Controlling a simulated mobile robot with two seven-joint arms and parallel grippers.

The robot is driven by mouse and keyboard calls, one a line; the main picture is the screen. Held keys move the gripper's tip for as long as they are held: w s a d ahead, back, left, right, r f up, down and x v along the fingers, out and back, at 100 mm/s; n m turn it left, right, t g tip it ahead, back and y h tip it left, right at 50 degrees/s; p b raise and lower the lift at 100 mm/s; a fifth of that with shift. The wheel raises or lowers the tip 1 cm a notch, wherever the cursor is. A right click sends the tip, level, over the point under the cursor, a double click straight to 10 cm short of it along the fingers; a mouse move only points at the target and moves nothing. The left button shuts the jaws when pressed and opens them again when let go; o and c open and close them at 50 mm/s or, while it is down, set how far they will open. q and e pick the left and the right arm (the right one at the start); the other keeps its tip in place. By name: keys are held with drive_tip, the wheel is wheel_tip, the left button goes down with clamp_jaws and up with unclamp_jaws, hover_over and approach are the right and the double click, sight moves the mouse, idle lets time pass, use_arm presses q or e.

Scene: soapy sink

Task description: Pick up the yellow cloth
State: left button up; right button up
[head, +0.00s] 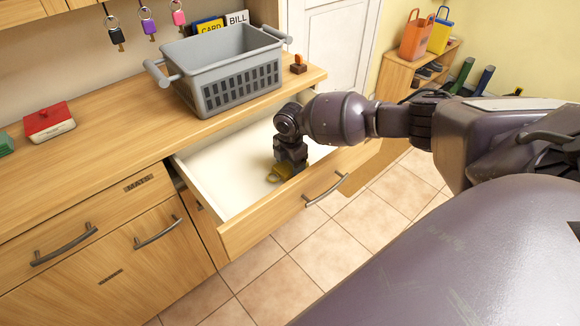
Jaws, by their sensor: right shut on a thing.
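A small dark-yellow thing, likely the yellow cloth (274,177), lies low in the open drawer (215,175). My right gripper (287,170) reaches down into the drawer and is shut on it. Part of the yellow thing shows at the left of the fingers; the rest is hidden behind the gripper. I cannot tell whether it touches the drawer floor. My left gripper is not in view.
The drawer's front panel (270,221) stands close beside my right gripper. On the counter (117,121) above are a grey basket (225,83), a red box (49,124) and a small brown-orange item (298,65). Keys hang above. A low shelf (396,75) with bags stands at the right.

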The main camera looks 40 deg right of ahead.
drive_tip(key=shift+r, duration=0.3)
use_arm(q)
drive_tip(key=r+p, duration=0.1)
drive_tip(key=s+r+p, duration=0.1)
drive_tip(key=p, duration=0.1)
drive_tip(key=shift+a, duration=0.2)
use_arm(e)
wheel_tip(320, 180, up, 19)
drive_tip(key=shift+r, duration=0.2)
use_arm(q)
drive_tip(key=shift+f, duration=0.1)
